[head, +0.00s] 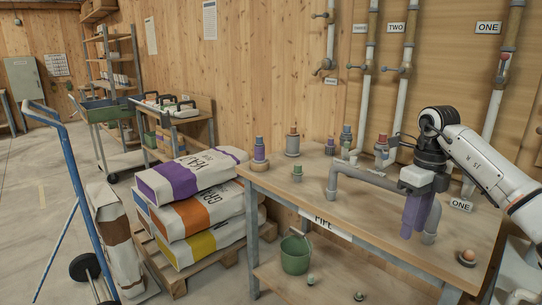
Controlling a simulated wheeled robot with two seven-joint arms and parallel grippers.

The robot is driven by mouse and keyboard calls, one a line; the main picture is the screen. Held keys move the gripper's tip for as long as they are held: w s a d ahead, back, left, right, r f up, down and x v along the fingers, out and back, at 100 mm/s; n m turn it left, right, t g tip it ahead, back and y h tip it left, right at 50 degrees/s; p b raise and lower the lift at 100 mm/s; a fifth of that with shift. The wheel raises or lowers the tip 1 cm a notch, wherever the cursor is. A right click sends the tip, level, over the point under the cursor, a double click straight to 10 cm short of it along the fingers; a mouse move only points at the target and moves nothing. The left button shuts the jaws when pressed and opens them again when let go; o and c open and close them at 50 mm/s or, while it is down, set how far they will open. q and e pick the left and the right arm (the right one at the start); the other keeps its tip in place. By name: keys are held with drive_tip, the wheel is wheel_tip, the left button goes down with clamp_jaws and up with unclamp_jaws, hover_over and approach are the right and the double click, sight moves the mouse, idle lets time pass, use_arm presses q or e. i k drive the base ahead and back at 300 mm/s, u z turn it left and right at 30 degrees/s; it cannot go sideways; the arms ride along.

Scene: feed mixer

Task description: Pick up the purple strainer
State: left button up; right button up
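A small upright piece with a purple band (260,152) stands on a round wooden base at the far left end of the workbench; it fits the purple strainer, though it is too small to be sure. My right gripper (417,230) points down over the right part of the bench, well to the right of that piece. Its long fingers look purple and lie close together in the picture; I cannot tell whether they are apart or hold anything. My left gripper is out of view.
The wooden workbench (290,187) carries a grey bent pipe (365,178) and several small coloured fittings (293,142). A green bucket (295,255) stands on the lower shelf. Stacked sacks (190,210) and a blue hand truck (75,170) are left. The bench's front left is mostly clear.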

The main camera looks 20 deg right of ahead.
sight(330, 147)
drive_tip(key=u, duration=0.25)
drive_tip(key=i, duration=1.25)
drive_tip(key=z, duration=0.45)
drive_tip(key=i, duration=2)
drive_tip(key=z, duration=0.55)
